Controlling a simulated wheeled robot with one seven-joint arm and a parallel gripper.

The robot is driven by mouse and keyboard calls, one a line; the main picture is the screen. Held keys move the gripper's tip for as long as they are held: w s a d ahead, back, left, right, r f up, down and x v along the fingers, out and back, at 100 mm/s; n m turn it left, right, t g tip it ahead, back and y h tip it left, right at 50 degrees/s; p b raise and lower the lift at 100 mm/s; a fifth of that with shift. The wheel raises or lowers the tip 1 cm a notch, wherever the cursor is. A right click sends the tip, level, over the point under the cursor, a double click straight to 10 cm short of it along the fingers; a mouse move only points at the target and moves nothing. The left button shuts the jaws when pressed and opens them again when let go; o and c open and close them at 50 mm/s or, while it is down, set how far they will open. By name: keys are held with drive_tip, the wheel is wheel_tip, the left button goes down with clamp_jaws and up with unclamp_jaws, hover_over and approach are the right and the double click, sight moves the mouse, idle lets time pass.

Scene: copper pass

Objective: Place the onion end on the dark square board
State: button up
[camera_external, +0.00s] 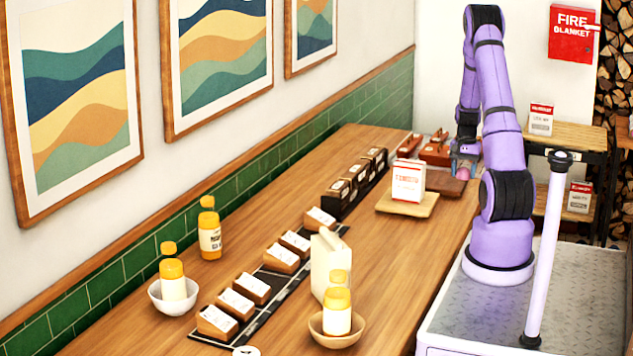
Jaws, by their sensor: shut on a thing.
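My gripper (464,158) is at the far end of the wooden counter, pointing down and shut on a small pinkish thing (463,172), which looks like the onion end. Little of it shows beneath the jaws. A dark reddish-brown board (440,187) lies flat on the counter just below it, partly behind the lighter board and white box. The gripper is over the board's far right part. I cannot tell whether the onion end touches the board.
A white box (408,180) stands on a light wooden board (400,205) in front of the dark board. Dark boxes (358,180) line up to the left. Brown trays (435,150) lie behind. Bottles, bowls and label blocks fill the near counter.

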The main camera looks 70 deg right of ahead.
drive_tip(key=shift+f, duration=0.55)
drive_tip(key=shift+w+d+f, duration=0.15)
drive_tip(key=shift+d, duration=0.1)
hover_over(441, 180)
drive_tip(key=shift+d+f, duration=0.1)
drive_tip(key=shift+f, duration=0.65)
drive_tip(key=shift+d+f, duration=0.1)
drive_tip(key=shift+f, duration=1.65)
drive_tip(key=shift+f, duration=0.1)
drive_tip(key=o, duration=0.9)
